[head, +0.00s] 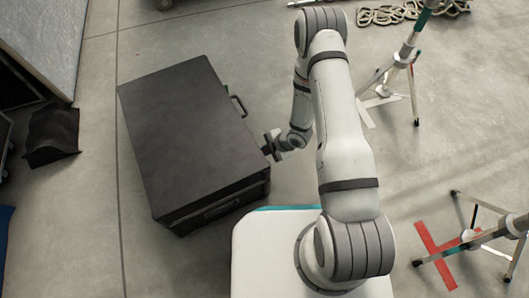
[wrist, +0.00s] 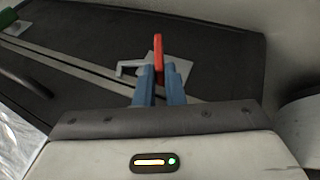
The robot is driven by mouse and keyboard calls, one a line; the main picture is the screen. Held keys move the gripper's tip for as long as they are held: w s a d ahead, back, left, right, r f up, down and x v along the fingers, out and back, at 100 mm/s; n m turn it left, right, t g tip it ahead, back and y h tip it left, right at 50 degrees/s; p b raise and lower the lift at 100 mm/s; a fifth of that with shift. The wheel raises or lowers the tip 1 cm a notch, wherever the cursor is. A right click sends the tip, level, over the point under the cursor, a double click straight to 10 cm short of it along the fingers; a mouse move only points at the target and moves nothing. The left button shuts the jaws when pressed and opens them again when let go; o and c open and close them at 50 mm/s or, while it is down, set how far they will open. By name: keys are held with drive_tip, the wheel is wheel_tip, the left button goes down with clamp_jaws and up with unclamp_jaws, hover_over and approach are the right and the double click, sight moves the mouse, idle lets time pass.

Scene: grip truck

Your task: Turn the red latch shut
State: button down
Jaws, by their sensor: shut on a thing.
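The black case (head: 185,125) lies on the concrete floor, and its side fills much of the wrist view (wrist: 85,75). The red latch (wrist: 158,47) stands up from a grey metal plate (wrist: 180,68) on that side, near the pale lid seam. My gripper (wrist: 159,75) has its two blue fingers on either side of the latch's lower part and is shut on it. In the head view my gripper (head: 269,148) is at the case's right side, and I cannot make out the latch there.
A handle (head: 237,105) sticks out from the case's right side. A green part (wrist: 12,18) shows at the wrist view's upper left. Light stands (head: 409,75) and a red floor cross (head: 436,255) are to the right. A dark bag (head: 52,135) lies left; floor between is clear.

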drive_tip(key=shift+s+d+f+n+t+y+b, duration=0.2)
drive_tip(key=shift+s+f+n+t+y, duration=0.3)
drive_tip(key=shift+t+y, duration=0.85)
drive_tip(key=shift+s+d+f+n+t+y+b, duration=0.25)
drive_tip(key=shift+f+n+t+y, duration=0.6)
drive_tip(key=shift+t, duration=0.85)
drive_tip(key=shift+s+d+f+n+t+y+b, duration=0.1)
drive_tip(key=shift+s+f+n+t+y+b, duration=0.3)
drive_tip(key=shift+t+y, duration=1.05)
drive_tip(key=shift+a+f+t, duration=0.1)
drive_tip(key=shift+f+t, duration=0.1)
drive_tip(key=shift+t, duration=0.1)
drive_tip(key=c, duration=1.5)
unclamp_jaws()
